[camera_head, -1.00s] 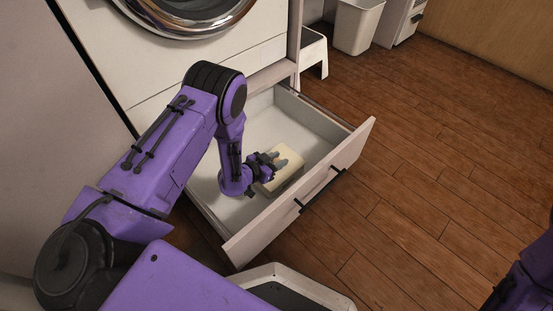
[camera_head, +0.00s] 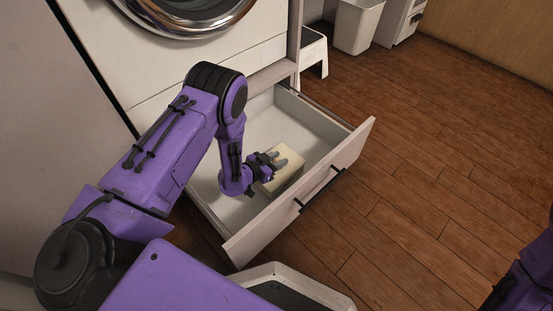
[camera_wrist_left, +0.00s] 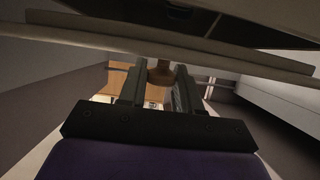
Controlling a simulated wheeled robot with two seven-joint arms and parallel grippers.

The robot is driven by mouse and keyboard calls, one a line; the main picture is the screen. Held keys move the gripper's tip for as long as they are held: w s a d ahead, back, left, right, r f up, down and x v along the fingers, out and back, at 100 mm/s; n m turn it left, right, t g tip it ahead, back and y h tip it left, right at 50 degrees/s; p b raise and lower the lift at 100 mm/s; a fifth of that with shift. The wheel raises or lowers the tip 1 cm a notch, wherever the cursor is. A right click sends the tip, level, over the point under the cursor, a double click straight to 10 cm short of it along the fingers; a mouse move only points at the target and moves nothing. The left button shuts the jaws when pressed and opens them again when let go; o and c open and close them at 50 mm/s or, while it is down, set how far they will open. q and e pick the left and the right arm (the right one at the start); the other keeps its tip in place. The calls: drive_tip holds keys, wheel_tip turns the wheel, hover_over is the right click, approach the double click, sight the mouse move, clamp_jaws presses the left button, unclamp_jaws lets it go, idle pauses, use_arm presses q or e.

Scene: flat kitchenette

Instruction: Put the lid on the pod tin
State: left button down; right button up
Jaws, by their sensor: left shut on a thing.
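The cream pod tin (camera_head: 287,179) stands inside the open drawer, near its front panel. My left gripper (camera_head: 278,159) is at the top of the tin, its fingers shut on the lid's knob. In the left wrist view the brown knob (camera_wrist_left: 161,72) sits between the two fingers of my left gripper (camera_wrist_left: 158,88). A pale lid edge (camera_wrist_left: 150,47) spans that view above the knob. The lid is hard to tell apart from the tin in the head view, and I cannot tell whether it is fully seated. My right gripper is out of view.
The open drawer (camera_head: 330,176) has walls around the tin and a black handle on its front. Bare drawer floor shows behind the tin. A white step stool (camera_head: 313,55) and a pale bin (camera_head: 357,25) stand farther back.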

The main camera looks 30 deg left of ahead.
use_arm(q)
drive_tip(key=shift+f+b, duration=0.4)
drive_tip(key=shift+f, duration=0.2)
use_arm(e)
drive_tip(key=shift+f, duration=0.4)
use_arm(q)
drive_tip(key=c, duration=0.7)
unclamp_jaws()
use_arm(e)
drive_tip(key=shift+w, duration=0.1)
